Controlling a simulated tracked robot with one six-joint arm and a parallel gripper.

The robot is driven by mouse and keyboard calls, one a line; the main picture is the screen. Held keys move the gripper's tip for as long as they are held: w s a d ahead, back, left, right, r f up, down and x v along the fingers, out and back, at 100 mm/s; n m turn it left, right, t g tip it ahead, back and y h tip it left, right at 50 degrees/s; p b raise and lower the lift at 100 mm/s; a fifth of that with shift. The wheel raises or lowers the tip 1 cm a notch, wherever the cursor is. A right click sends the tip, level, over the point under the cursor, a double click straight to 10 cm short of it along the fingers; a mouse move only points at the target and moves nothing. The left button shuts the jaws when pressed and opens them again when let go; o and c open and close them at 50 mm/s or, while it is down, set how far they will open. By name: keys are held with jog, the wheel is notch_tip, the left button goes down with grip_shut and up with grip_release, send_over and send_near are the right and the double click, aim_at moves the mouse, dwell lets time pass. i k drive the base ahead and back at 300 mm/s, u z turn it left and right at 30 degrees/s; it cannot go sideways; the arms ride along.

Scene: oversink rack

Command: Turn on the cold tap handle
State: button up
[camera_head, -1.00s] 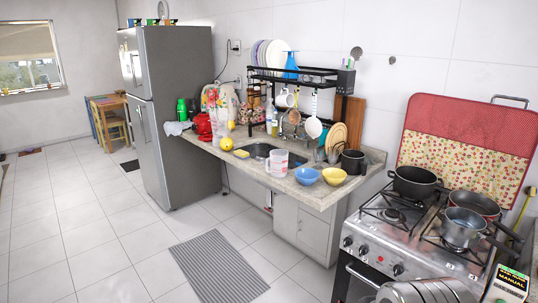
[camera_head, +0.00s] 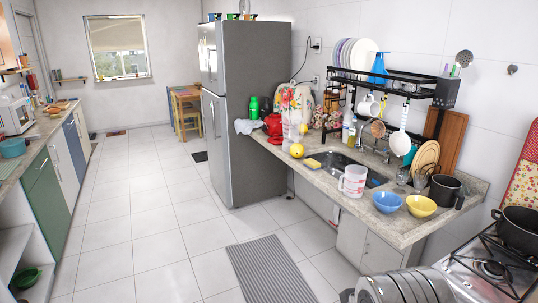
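The metal tap (camera_head: 362,137) stands at the back of the sink, against the wall below the black dish rack. It is small and partly hidden by hanging utensils, and I cannot make out a separate cold handle. The steel sink (camera_head: 376,180) is set into the stone counter (camera_head: 318,182). My gripper is not in view; only a ribbed silver part of my own body shows at the bottom edge.
A clear measuring cup (camera_head: 353,181), blue bowl (camera_head: 387,202), yellow bowl (camera_head: 421,206) and black pot (camera_head: 445,190) line the counter's front and right. The black rack (camera_head: 405,86) overhangs the sink. The stove (camera_head: 475,262) is at right. The floor at left is open.

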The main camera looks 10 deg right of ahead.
aim_at(385, 150)
jog(key=u, duration=0.5)
jog(key=i, duration=2.1)
jog(key=z, duration=0.45)
jog(key=i, duration=0.7)
jog(key=z, duration=0.75)
jog(key=i, duration=0.75)
jog(key=z, duration=0.4)
